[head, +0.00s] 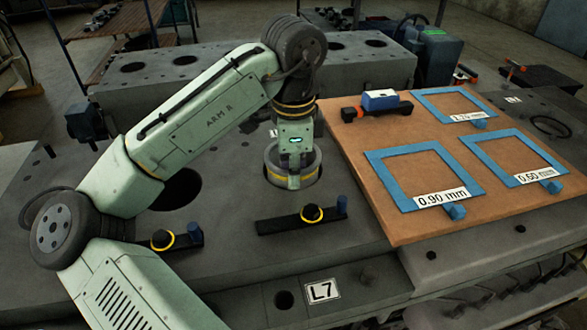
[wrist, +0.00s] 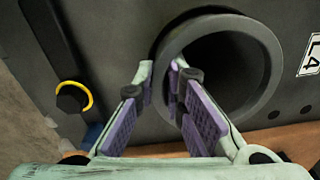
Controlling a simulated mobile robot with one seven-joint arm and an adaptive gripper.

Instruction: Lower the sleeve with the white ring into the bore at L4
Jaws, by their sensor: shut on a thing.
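The sleeve (head: 273,163) is a short grey cylinder with a yellow band low on its side; I see no white ring. It also shows in the wrist view (wrist: 267,45) as a thick grey ring around a dark opening. My gripper (head: 294,181) is shut on its near wall. In the wrist view my gripper (wrist: 164,72) has one purple-padded finger outside the wall and one inside. The L4 label (wrist: 311,56) is right of the sleeve. The sleeve looks upright at the L4 bore, whose rim is hidden; I cannot tell how deep it sits.
An open bore (head: 183,188) lies to the left. Black clamp bars with yellow-ringed knobs stand in front, one (head: 300,219) close to the sleeve. A brown board (head: 410,228) with blue frames is to the right. The L7 label (head: 321,291) is at the front.

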